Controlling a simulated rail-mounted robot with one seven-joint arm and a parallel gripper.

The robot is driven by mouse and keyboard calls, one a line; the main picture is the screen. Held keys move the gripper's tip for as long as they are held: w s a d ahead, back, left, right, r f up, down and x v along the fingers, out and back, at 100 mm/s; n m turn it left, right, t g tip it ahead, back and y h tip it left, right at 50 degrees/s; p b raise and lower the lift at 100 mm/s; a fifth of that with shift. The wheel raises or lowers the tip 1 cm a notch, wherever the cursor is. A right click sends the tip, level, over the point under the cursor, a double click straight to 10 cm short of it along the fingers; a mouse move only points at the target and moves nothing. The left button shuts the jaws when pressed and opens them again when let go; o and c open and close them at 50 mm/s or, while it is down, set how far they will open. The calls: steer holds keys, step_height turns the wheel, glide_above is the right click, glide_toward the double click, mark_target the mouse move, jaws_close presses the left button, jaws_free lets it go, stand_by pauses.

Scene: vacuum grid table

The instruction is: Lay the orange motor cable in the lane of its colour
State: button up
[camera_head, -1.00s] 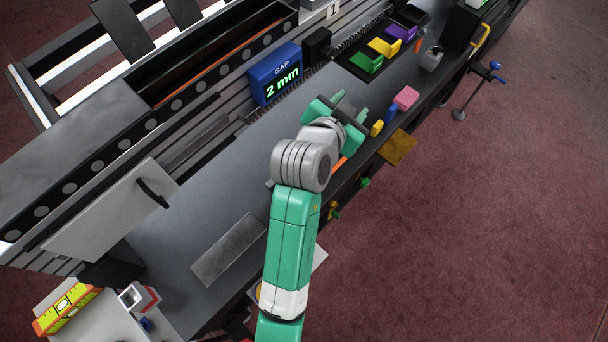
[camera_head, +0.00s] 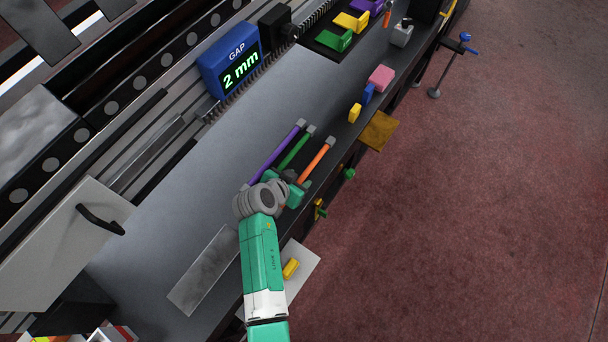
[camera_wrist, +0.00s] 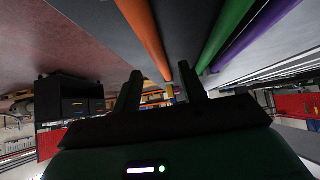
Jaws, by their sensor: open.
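The orange cable (camera_head: 315,161) lies as a straight bar with grey ends near the front edge of the dark table. A green cable (camera_head: 296,149) and a purple cable (camera_head: 276,151) lie to its left, roughly parallel. My gripper (camera_head: 286,184) is at the near ends of the cables, partly hidden by my own wrist. In the wrist view my gripper's two fingers (camera_wrist: 158,88) are apart with nothing between them. The orange cable (camera_wrist: 146,36) shows beyond the fingers, with the green (camera_wrist: 226,32) and purple (camera_wrist: 256,36) cables to its right.
A blue gap display (camera_head: 230,67) reading 2 mm stands at the back. Green (camera_head: 333,41) and yellow (camera_head: 352,22) pieces sit in a dark tray at the far end. Pink (camera_head: 381,78), blue (camera_head: 368,94) and yellow (camera_head: 355,113) blocks stand near the front edge. Mid-table is clear.

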mark_target(304, 175)
steer(key=x, duration=0.3)
steer(key=shift+w+b, duration=0.15)
steer(key=shift+b, duration=0.15)
jaws_close()
steer(key=shift+r, duration=0.55)
steer(key=r, duration=0.1)
steer(key=s+r+p, duration=0.1)
steer(key=shift+r, duration=0.4)
steer(key=s+a+r+p, duration=0.1)
steer(key=s+p, duration=0.1)
steer(key=s, duration=1.3)
steer(key=shift+a, duration=0.15)
